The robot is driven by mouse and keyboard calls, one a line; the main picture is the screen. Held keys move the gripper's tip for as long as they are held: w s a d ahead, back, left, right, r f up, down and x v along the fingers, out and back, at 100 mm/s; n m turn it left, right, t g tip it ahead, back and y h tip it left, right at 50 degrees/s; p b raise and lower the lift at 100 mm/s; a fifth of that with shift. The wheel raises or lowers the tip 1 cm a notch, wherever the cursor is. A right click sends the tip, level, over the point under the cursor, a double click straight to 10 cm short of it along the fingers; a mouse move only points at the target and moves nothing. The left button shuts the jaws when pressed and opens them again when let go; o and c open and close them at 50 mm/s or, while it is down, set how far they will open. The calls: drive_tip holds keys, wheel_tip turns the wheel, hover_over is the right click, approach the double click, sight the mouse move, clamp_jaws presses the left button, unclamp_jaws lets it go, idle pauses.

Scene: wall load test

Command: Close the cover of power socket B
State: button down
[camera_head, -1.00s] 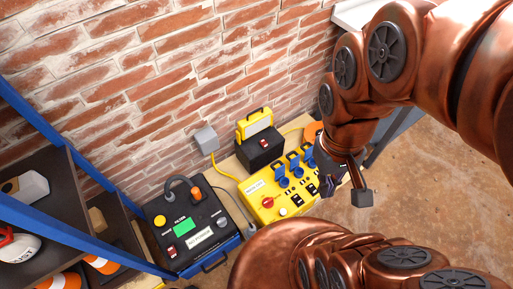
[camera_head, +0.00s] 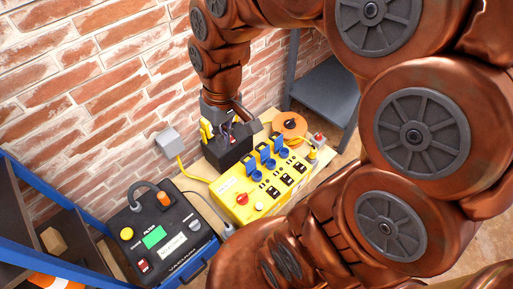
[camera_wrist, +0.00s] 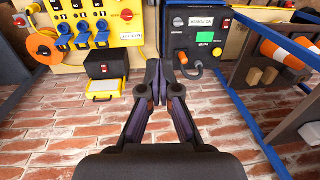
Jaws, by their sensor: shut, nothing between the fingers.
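A yellow power box (camera_head: 235,205) stands at the foot of the brick wall. Three blue sockets in a row on its top have covers that look raised. The middle socket (camera_head: 266,155) shows between its two neighbours; I cannot read any letter, so I cannot tell which is B. In the wrist view the row is at the upper left, with its middle socket (camera_wrist: 82,38). My gripper (camera_wrist: 157,82) is shut and empty, apart from the sockets. In the head view my gripper (camera_head: 229,138) hangs by the black box behind the power box, partly hidden by my wrist.
The black box (camera_wrist: 110,66) with a yellow lamp (camera_wrist: 101,89) stands between the sockets and the wall. A black filter unit (camera_head: 170,240) is left of the power box, and an orange cable reel (camera_head: 289,126) is behind it. A blue-framed shelf (camera_head: 75,262) stands at left.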

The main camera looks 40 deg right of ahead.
drive_tip(key=w+d+f+t+b, duration=0.1)
drive_tip(key=w+d+f+b, duration=0.2)
drive_tip(key=w+f+b, duration=0.3)
drive_tip(key=w+d+f+t+y+b, duration=0.1)
drive_tip(key=w+d+f+b, duration=0.25)
drive_tip(key=w+f, duration=0.4)
drive_tip(key=w+d+f+t+b, duration=0.1)
drive_tip(key=w+d+f+b, duration=0.2)
drive_tip(key=w+f+b, duration=0.3)
drive_tip(key=t+h+b, duration=0.1)
drive_tip(key=t+b, duration=0.1)
drive_tip(key=b, duration=0.8)
hover_over(262, 150)
drive_tip(key=w+d, duration=0.1)
drive_tip(key=w, duration=0.5)
wheel_tip(262, 150, down, 22)
drive_tip(key=f, duration=0.1)
wheel_tip(262, 150, down, 9)
drive_tip(key=b, duration=0.4)
drive_tip(key=shift+s+d+m+h+b, duration=0.2)
drive_tip(key=shift+s+m+h+b, duration=0.1)
drive_tip(key=shift+m+b, duration=0.1)
